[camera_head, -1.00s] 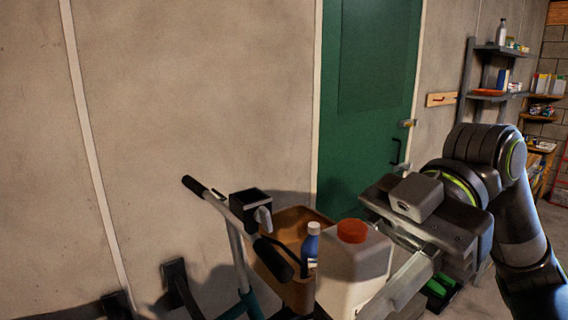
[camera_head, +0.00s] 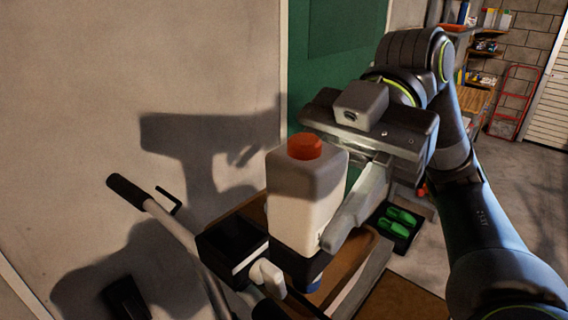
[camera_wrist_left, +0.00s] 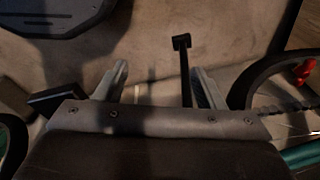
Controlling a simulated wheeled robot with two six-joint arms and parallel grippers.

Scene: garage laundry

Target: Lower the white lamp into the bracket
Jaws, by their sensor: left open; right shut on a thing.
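My right gripper (camera_head: 345,200) is shut on a white, boxy, jug-like body (camera_head: 305,195) with an orange cap. It is the only large white thing in view, and I cannot tell that it is a lamp. It is upright, in front of a brown wooden crate (camera_head: 345,262); its lower end is partly hidden. A black box-shaped holder (camera_head: 232,245) with a small whitish clamp (camera_head: 268,277) sits by the handlebar, left of the white body. I cannot tell whether this is the bracket. My left gripper (camera_wrist_left: 160,85) is open and empty in the left wrist view.
A handlebar with a black grip (camera_head: 128,192) rises at the left. A blue bottle (camera_head: 312,285) shows partly below the white body. Green shoes (camera_head: 400,220) lie on a dark mat at right. The wall and green door (camera_head: 340,60) are behind. A black upright stem (camera_wrist_left: 184,70) stands between my left fingers.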

